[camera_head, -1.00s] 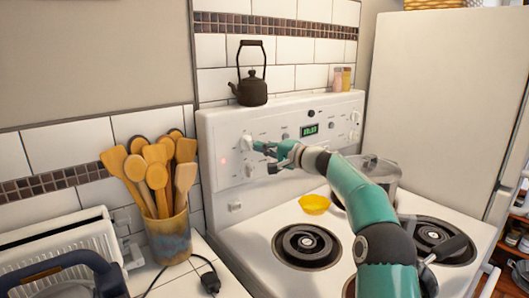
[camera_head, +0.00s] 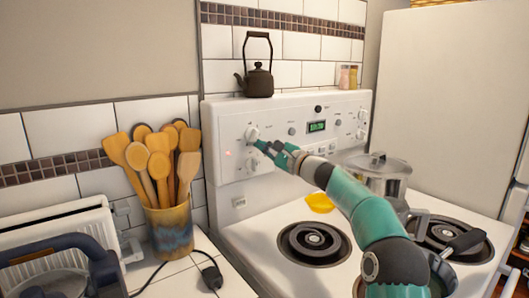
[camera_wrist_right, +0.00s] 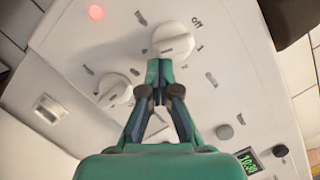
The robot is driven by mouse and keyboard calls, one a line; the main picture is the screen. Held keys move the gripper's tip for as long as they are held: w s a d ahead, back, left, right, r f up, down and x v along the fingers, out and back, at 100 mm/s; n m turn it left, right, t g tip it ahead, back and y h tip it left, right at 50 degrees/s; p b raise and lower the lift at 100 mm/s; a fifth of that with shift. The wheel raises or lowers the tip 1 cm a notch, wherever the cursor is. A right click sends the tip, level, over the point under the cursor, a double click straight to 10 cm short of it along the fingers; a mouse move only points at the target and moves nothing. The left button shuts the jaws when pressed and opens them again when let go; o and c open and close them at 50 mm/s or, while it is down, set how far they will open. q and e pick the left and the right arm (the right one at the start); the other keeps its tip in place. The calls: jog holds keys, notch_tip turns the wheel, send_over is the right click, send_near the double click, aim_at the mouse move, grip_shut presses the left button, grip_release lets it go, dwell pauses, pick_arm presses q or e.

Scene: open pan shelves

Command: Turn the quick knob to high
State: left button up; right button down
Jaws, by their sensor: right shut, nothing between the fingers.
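A white round knob (camera_head: 251,132) is at the upper left of the stove's control panel. It also shows in the right wrist view (camera_wrist_right: 173,38), with "Off" printed beside it. A second white knob (camera_wrist_right: 113,90) is lower on the panel. I cannot read which one is the quick knob. My right gripper (camera_head: 259,145) is shut and empty, its teal fingertips just below the upper knob. In the right wrist view its tips (camera_wrist_right: 159,70) meet or nearly meet that knob's edge; I cannot tell if they touch. My left gripper is out of view.
A dark kettle (camera_head: 256,80) stands on top of the stove back. A utensil crock (camera_head: 169,228) stands at left. A red light (camera_wrist_right: 96,12) glows on the panel.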

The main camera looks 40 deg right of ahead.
jog(key=shift+a+m, duration=0.15)
jog(key=shift+m, duration=0.15)
jog(key=shift+a+m+h+b, duration=0.2)
jog(key=shift+m+h+b, duration=0.2)
jog(key=shift+m+b, duration=0.4)
jog(key=shift+w+a+m+t+h+b, duration=0.1)
jog(key=shift+a+m+t+h+b, duration=0.15)
jog(key=shift+m, duration=0.55)
jog(key=shift+a+m+t+h+b, duration=0.15)
jog(key=shift+m+b, duration=0.2)
jog(key=shift+m, duration=0.45)
dwell(0.7)
jog(key=shift+d+f, duration=0.15)
jog(key=shift+d, duration=0.05)
